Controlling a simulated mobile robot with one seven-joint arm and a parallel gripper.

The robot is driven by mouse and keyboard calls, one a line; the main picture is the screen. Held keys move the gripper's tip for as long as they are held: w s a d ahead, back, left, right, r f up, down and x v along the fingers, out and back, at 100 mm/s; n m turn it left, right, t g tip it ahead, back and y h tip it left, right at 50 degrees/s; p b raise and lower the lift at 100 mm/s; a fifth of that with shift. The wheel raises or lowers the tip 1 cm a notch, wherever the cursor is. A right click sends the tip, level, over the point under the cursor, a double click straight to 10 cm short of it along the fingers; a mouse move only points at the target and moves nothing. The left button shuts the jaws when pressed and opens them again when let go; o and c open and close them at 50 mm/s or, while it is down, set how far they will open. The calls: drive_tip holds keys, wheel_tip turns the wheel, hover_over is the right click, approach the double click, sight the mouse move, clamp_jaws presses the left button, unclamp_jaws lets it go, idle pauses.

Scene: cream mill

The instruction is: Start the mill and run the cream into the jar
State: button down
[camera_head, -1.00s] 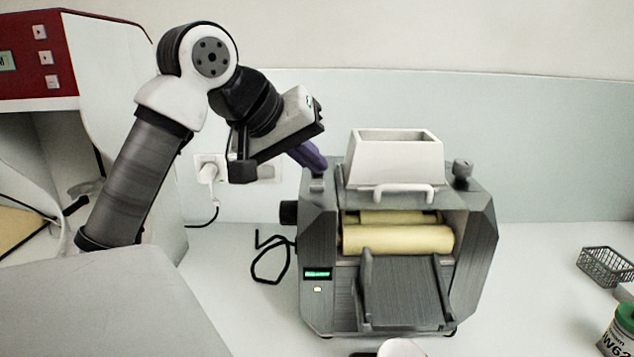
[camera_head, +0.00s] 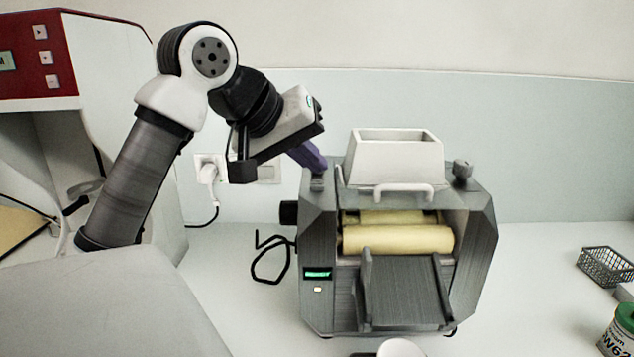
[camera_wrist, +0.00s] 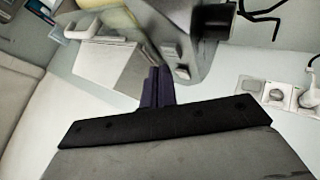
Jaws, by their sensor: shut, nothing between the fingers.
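The grey mill (camera_head: 478,235) stands on the bench, with a white hopper (camera_head: 394,165) on top and cream-yellow rollers (camera_head: 398,240) behind a white handle. Its small green display (camera_head: 317,274) is lit, but the text is too small to read. A grey sloping apron (camera_head: 408,292) runs forward from the rollers. A white round vessel (camera_head: 402,348), perhaps the jar, is cut off below it. My gripper (camera_head: 322,166) is shut and empty, its purple fingers at the mill's upper left corner by a small grey knob. In the wrist view the fingertips (camera_wrist: 158,72) are beside the mill's knobs; contact is unclear.
A wire basket (camera_head: 606,266) and a green-lidded tub (camera_head: 620,332) stand at the right. A red-and-white machine (camera_head: 40,60) stands at the left.

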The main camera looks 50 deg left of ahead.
sight(311, 185)
drive_tip(key=shift+f, duration=0.2)
drive_tip(key=shift+f+b, duration=0.25)
drive_tip(key=shift+b, duration=0.05)
drive_tip(key=shift+f+b, duration=0.3)
drive_tip(key=shift+f, duration=0.1)
idle(0.3)
drive_tip(key=shift+r, duration=0.2)
drive_tip(key=shift+r+p, duration=0.6)
drive_tip(key=shift+r+p, duration=2)
drive_tip(key=shift+r, duration=0.55)
